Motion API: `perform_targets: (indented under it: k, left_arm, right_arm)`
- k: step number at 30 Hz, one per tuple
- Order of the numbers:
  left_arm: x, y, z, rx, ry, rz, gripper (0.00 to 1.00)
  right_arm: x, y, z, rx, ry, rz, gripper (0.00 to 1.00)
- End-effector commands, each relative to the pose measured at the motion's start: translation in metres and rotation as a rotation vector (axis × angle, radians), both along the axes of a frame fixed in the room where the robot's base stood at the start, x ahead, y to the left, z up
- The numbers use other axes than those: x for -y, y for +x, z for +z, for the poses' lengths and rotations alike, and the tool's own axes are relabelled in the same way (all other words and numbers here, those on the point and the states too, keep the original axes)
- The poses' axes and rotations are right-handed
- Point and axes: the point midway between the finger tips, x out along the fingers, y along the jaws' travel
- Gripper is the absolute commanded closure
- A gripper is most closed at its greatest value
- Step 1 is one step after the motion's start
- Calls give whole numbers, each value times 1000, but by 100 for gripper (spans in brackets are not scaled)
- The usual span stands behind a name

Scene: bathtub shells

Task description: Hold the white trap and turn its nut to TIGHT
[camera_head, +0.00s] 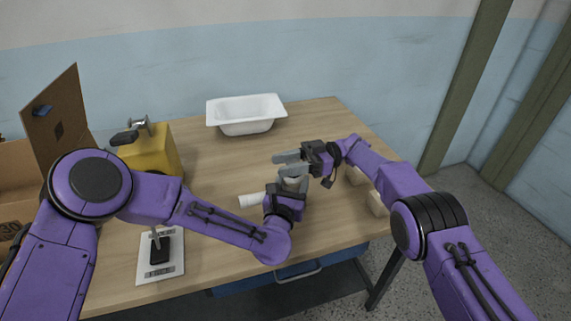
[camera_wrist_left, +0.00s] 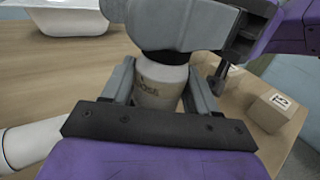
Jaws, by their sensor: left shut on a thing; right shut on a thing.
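The white trap (camera_wrist_left: 157,92) stands upright between the fingers of my left gripper (camera_wrist_left: 160,80), which is shut on its body. Printed lettering on the body is partly hidden. A white pipe piece (camera_head: 250,201) sticks out to the left; it also shows in the left wrist view (camera_wrist_left: 28,143). The dark nut (camera_wrist_left: 165,57) is at the trap's top, mostly hidden under the fingers of my right gripper (camera_head: 289,163). That gripper comes in from the right and is shut on the nut. I cannot read any TIGHT mark.
A small white bathtub (camera_head: 247,117) stands at the back of the wooden table. A yellow block (camera_head: 150,153) with a tap, a white card (camera_head: 161,268) with a black piece and an open cardboard box (camera_head: 62,115) are left. Small boxes (camera_head: 376,204) stand right of the grippers.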

Motion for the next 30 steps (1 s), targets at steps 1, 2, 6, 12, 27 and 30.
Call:
perform_targets:
  k: [1, 2, 6, 12, 27, 30]
  left_arm:
    - [0, -2, -3, -6, 1, -2, 77]
    - [0, -2, -3, -6, 1, -2, 77]
    - [0, -2, -3, -7, 1, -2, 77]
    - [0, -2, -3, -6, 1, -1, 77]
    - [-1, 0, -2, -3, 1, 1, 77]
    - [-1, -1, -2, -3, 1, 1, 77]
  right_arm:
    - [3, 1, -3, 5, -6, 9, 87]
    - [3, 0, -3, 4, -6, 18, 87]
    - [2, -3, -3, 4, -8, 50, 87]
    - [0, -6, -2, 0, -8, 72, 87]
    - [-2, -7, -1, -2, -4, 77, 35]
    - [-2, -6, -1, -2, -4, 76, 35]
